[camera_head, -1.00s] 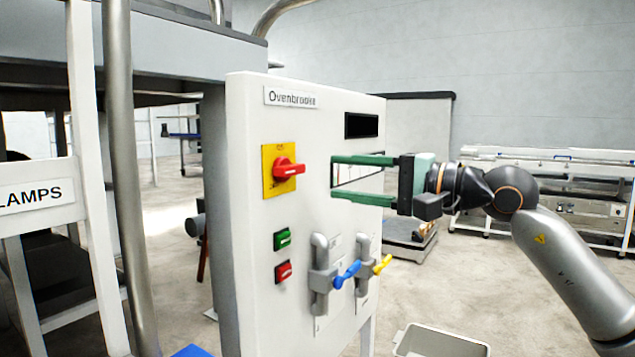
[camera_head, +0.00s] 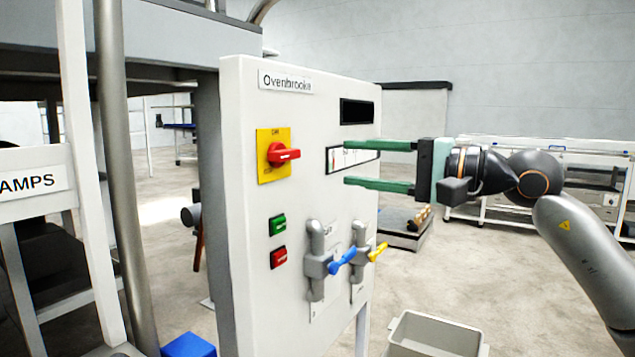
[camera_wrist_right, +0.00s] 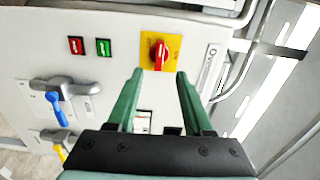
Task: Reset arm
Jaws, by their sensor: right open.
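My right gripper (camera_head: 378,165) is open and empty, its two green fingers pointing left in front of the white control panel (camera_head: 240,200). In the head view the fingers overlap the panel's small gauge window (camera_head: 334,158). In the right wrist view the open fingers (camera_wrist_right: 157,75) point toward the red rotary switch (camera_wrist_right: 158,54) on its yellow plate, with a gap between them. The switch also shows in the head view (camera_head: 284,154), left of the fingertips, its handle roughly horizontal. My left gripper is not in view.
Below are a green button (camera_head: 277,224), a red button (camera_head: 278,257), a blue-handled valve (camera_head: 342,261) and a yellow-handled valve (camera_head: 377,251). A grey bin (camera_head: 435,335) stands on the floor at lower right. A conveyor-like bench (camera_head: 520,150) is behind my right arm.

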